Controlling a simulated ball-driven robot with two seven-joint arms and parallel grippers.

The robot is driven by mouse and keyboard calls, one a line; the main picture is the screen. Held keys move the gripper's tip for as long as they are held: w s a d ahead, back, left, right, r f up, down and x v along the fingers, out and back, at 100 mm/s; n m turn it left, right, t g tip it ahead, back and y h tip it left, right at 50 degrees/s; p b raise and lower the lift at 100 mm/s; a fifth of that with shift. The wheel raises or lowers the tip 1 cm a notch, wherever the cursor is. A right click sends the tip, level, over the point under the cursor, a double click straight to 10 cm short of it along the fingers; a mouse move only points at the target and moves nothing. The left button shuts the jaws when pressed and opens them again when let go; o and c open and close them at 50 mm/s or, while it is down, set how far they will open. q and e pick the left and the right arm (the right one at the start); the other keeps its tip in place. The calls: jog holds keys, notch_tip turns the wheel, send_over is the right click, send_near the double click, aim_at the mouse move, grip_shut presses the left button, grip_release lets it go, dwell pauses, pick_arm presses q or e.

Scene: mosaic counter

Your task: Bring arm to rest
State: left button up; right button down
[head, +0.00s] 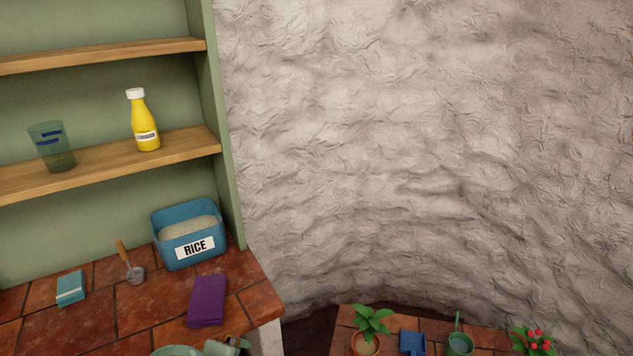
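The tiled counter (140,310) is at the lower left. A blue rice container (171,245) filled with rice stands at the counter's back. A purple folded cloth (207,300) lies in front of it. A scoop with a wooden handle (122,252) and a small teal and white folded item (71,288) are to the left. Pale green items (178,351), one beside a second (222,348), are cut off by the bottom edge.
Green shelving (228,130) with wooden boards rises behind the counter, holding a yellow bottle (142,118) and a green glass (50,147). A rough wall (420,130) fills the right.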

pick_arm(q)
jog(key=s+a+r+n+t+y, duration=0.1)
jog(key=s+a+n+y, duration=0.2)
jog(key=s+a+n, duration=0.35)
jog(key=s+a+r+n+y, duration=0.2)
jog(key=s+a+n+y, duration=0.1)
jog(key=s+a+n, duration=0.4)
jog(key=s+d+f+n+g+h, duration=0.1)
jog(key=d+f, duration=0.1)
jog(key=f, duration=1.1)
jog(key=s+d+f+n+g+h, duration=0.1)
jog(key=s+d+f+h, duration=0.1)
jog(key=f, duration=1.1)
jog(key=s+f+n+g+h, duration=0.1)
jog(key=s+f+n+g, duration=0.1)
jog(key=s+f, duration=1.3)
jog(key=shift+s+d+f+g+b, duration=0.15)
jog(key=shift+s+f+g+b, duration=0.35)
jog(key=shift+s, duration=0.55)
jog(key=shift+r, duration=0.15)
